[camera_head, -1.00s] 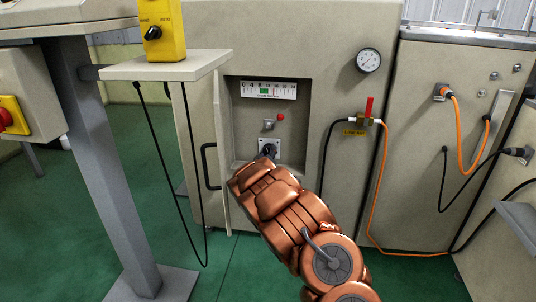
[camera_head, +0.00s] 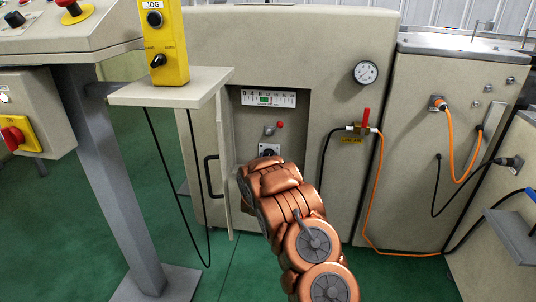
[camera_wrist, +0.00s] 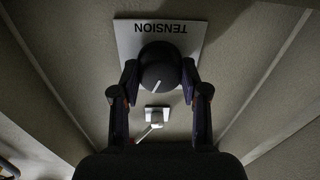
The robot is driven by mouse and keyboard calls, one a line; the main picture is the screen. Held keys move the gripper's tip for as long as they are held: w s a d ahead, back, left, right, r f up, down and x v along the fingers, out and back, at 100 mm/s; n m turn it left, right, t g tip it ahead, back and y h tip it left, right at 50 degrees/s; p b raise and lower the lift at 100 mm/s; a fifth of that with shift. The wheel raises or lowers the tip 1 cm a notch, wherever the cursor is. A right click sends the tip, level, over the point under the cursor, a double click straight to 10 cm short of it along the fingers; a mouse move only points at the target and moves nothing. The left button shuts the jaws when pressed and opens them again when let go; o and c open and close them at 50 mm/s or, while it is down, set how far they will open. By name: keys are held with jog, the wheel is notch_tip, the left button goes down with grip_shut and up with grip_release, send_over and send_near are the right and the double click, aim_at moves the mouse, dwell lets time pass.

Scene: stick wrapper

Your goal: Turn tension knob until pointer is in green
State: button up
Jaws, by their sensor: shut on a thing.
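The tension knob (camera_wrist: 160,70) is round and black with a white pointer line. It sits on a white plate marked TENSION (camera_wrist: 190,40), upside down in the wrist view. My gripper (camera_wrist: 160,82) has a finger on each side of the knob and is shut on it. In the head view the knob's plate (camera_head: 270,149) shows above my arm, which hides most of the knob and my fingers. The scale (camera_head: 285,99) has a green patch (camera_head: 264,99) left of its middle. The scale's pointer is too small to make out.
A small red-tipped lever (camera_head: 279,125) sits between scale and knob; its plate (camera_wrist: 157,114) shows in the wrist view. The recess has an open door with a black handle (camera_head: 208,177) at left. A yellow jog box (camera_head: 168,65) stands on a shelf.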

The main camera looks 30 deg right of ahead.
jog(key=m+p, duration=0.1)
jog(key=m, duration=0.4)
jog(key=shift+f+m+p, duration=0.1)
jog(key=shift+m+p, duration=0.3)
jog(key=m+b, duration=0.1)
jog(key=m, duration=0.4)
jog(key=shift+f+m+h+b, duration=0.15)
jog(key=shift+m+h+b, duration=0.15)
jog(key=shift+m+b, duration=0.1)
jog(key=m+b, duration=0.5)
jog(key=shift+m, duration=0.4)
jog(key=m+b, duration=0.3)
jog(key=shift+g+b, duration=0.35)
jog(key=shift+g, duration=0.05)
jog(key=shift+m+h+b, duration=0.3)
jog(key=shift+m+b, duration=0.75)
jog(key=shift+m, duration=0.35)
jog(key=o, duration=1.1)
jog(key=shift+r, duration=0.2)
jog(key=shift+o, duration=0.2)
